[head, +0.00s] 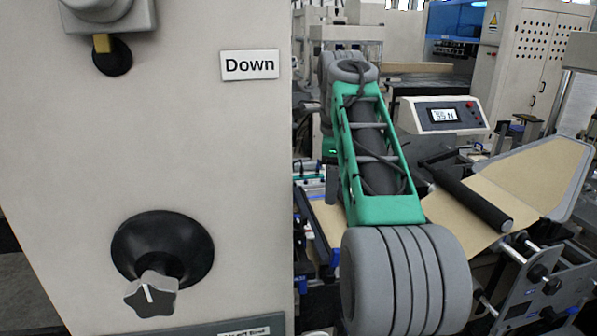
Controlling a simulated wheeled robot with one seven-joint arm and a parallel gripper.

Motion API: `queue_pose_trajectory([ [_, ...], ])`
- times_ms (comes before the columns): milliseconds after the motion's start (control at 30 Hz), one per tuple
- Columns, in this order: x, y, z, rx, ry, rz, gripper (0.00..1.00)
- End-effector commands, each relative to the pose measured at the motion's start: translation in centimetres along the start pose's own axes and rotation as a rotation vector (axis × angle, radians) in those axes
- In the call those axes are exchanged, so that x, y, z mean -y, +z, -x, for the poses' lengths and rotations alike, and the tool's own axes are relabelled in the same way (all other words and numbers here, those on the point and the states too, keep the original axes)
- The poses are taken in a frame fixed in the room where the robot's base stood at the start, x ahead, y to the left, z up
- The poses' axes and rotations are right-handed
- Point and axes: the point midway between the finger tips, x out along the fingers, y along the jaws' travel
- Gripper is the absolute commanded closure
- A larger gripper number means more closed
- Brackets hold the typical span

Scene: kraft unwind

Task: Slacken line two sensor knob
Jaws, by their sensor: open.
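A grey star-shaped knob (151,294) with a white pointer line sits on a round black base (160,250) on the beige panel (120,170) at the left. Its pointer line is close to upright. A label plate (235,328) below right of it is cut by the bottom edge, and its words are too small to read surely. I cannot tell whether this is the line two sensor knob. My gripper is not in view; only my green and grey arm links show, right of the panel.
A "Down" label (249,65) and a grey control with a yellow part (101,43) are higher on the panel. To the right are a black roller (470,198), brown kraft web (515,190) and a display box (438,115). My arm hides part of the machine.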

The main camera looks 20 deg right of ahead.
Motion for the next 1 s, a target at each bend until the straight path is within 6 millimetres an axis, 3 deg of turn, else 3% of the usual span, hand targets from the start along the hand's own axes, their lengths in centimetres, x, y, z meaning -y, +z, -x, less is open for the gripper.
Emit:
queue_pose_trajectory([
  [33, -0.6, 2.8, 2.4, -0.001, 0.059, 0.014, 0.33],
  [100, -1.8, 5.1, 2.5, -0.009, 0.118, 0.017, 0.33],
  [200, -2.9, 6.8, 2.0, -0.018, 0.161, 0.021, 0.33],
  [633, -4.3, 6.9, -5.1, -0.02, 0.168, 0.022, 0.33],
  [1000, -4.4, 6.8, -6.2, -0.021, 0.168, 0.021, 0.36],
])
